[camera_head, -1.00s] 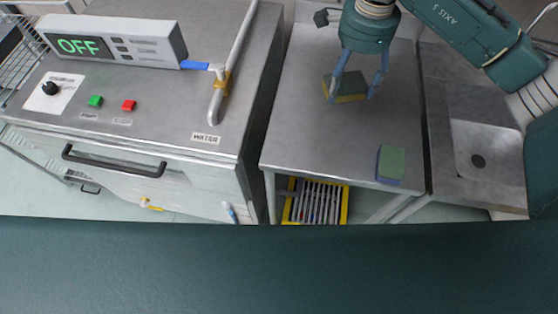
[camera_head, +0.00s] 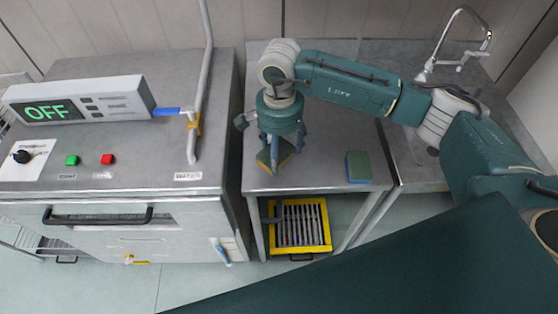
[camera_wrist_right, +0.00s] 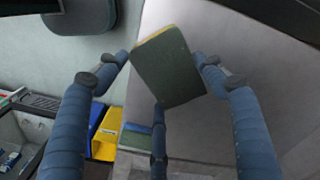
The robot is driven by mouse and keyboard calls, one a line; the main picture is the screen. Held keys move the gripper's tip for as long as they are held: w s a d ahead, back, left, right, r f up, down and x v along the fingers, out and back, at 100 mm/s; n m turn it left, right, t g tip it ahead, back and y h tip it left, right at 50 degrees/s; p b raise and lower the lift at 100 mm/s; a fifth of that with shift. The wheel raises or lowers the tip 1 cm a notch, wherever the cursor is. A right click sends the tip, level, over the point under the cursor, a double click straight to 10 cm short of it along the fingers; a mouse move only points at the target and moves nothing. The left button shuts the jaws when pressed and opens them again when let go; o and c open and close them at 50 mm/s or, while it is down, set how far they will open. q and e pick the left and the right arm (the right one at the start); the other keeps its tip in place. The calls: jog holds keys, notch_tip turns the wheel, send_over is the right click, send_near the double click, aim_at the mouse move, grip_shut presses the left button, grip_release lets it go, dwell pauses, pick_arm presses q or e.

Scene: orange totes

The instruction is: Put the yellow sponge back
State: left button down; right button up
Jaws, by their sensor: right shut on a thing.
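The yellow sponge (camera_head: 276,157), yellow with a dark green scouring side, is between the fingers of my right gripper (camera_head: 281,150), over the left part of the steel table (camera_head: 325,130). In the right wrist view the sponge (camera_wrist_right: 168,66) shows its dark green face with a thin yellow edge, and the gripper's blue fingers (camera_wrist_right: 160,75) are closed around it. I cannot tell how far it is above the table. My left gripper is not in view.
A blue sponge with a green top (camera_head: 358,167) lies on the table to the right. A yellow-framed rack (camera_head: 327,233) stands under the table. A machine showing OFF (camera_head: 75,100) is on the left, with a pipe (camera_head: 193,140). A sink tap (camera_head: 430,68) is at the right.

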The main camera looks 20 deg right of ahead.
notch_tip(320, 180, down, 2)
jog(key=shift+f, duration=0.1)
jog(key=shift+f+p, duration=0.3)
notch_tip(320, 180, down, 4)
jog(key=shift+r+p, duration=0.25)
jog(key=shift+p, duration=0.3)
jog(key=shift+f, duration=0.4)
jog(key=o, duration=1)
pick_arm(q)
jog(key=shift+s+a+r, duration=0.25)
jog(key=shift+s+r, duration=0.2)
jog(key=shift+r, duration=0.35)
pick_arm(e)
jog(key=shift+o, duration=0.2)
jog(key=shift+r, duration=0.1)
